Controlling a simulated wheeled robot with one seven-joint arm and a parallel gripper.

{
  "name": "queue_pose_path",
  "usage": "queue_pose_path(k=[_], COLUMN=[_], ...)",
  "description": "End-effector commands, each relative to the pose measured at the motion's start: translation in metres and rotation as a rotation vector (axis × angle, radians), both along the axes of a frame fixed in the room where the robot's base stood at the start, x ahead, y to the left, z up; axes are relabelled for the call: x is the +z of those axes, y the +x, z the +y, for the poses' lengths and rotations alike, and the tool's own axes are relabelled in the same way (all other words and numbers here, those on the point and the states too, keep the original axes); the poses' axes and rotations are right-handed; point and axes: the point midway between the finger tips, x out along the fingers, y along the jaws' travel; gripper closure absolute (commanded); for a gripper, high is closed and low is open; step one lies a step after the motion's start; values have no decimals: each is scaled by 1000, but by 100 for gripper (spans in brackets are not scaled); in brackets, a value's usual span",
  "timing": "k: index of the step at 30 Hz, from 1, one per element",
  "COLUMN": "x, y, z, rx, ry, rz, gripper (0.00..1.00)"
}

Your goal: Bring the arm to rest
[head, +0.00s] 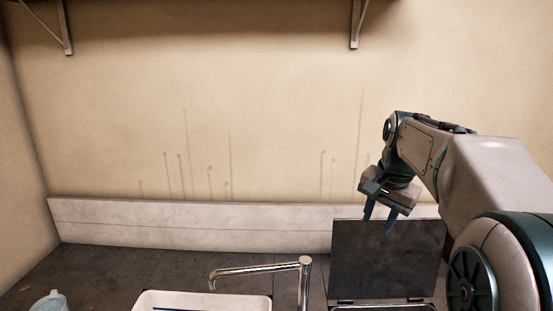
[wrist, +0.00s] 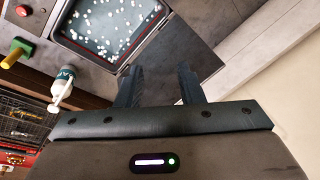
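My gripper (head: 378,219) hangs from my arm on the right of the head view, fingers pointing down. It is in the air in front of a raised dark lid (head: 384,262). In the wrist view my gripper (wrist: 160,88) shows two dark fingers spread apart with nothing between them.
Brackets (head: 355,25) hang above.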

Motion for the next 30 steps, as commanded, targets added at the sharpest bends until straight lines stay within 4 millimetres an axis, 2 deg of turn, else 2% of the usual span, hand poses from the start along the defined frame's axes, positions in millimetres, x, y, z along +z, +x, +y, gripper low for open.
queue_pose_path(k=[1,8,15,18,24,30], x=[-7,-41,-92,-114,-142,-148], y=[-17,-86,-158,-184,-213,-219], z=[8,36,59,65,69,69], rx=[49,273,510,593,698,720], ry=[-10,-79,-165,-200,-246,-254], rz=[-10,-50,-88,-100,-112,-113], gripper=[66,66,66,66,66,66])
